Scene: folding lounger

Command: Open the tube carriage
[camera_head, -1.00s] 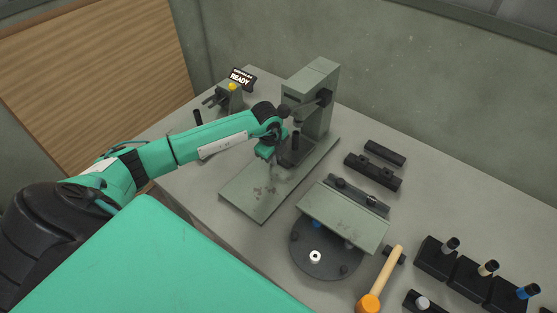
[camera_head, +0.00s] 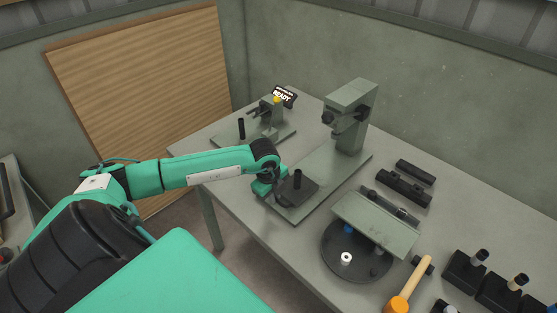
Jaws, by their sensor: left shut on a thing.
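The tube carriage (camera_head: 303,193) is a dark flat block with an upright black post. It sits at the front end of the grey-green base plate (camera_head: 333,168), well clear of the upright column (camera_head: 348,120) at the plate's back end. My left gripper (camera_head: 271,190) is at the carriage's left side and is shut on it. The fingertips and the exact part gripped are mostly hidden by the gripper body. My right gripper is not in view.
A round dark turntable (camera_head: 355,262) with a tilted green plate (camera_head: 375,222) stands to the right. An orange-headed mallet (camera_head: 398,303) and black blocks (camera_head: 404,188) lie further right. A small device with a READY sign (camera_head: 284,95) stands behind left. The table's front-left edge is close to the carriage.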

